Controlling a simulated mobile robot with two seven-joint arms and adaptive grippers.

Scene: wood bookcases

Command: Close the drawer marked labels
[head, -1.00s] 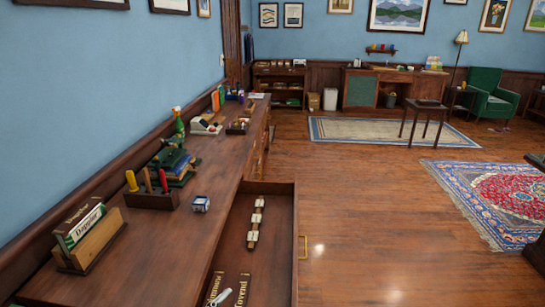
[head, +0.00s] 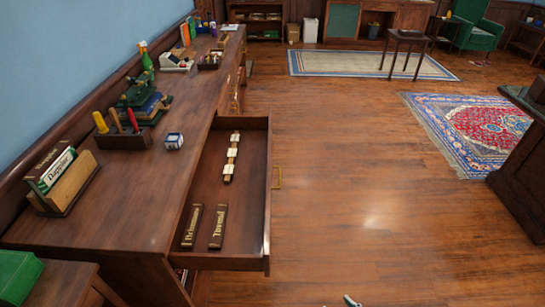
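A wooden drawer (head: 266,212) stands pulled out from the long counter on the left, its front facing right. A brass handle (head: 277,177) is on that front. No label marking can be read from here. Inside lie two dark name plates with gold lettering (head: 192,226) (head: 218,227) and a strip with several pale pieces (head: 231,157). A small grey tip, apparently part of my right gripper (head: 352,300), just shows at the bottom edge, right of the drawer and apart from it. Its fingers are mostly cut off. My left gripper is out of view.
The counter top (head: 165,185) holds a card box (head: 62,180), a tool holder (head: 125,138), a small blue-white box (head: 174,141) and a green bottle (head: 146,60). The wood floor (head: 350,190) right of the drawer is clear. A dark cabinet (head: 520,160) stands far right.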

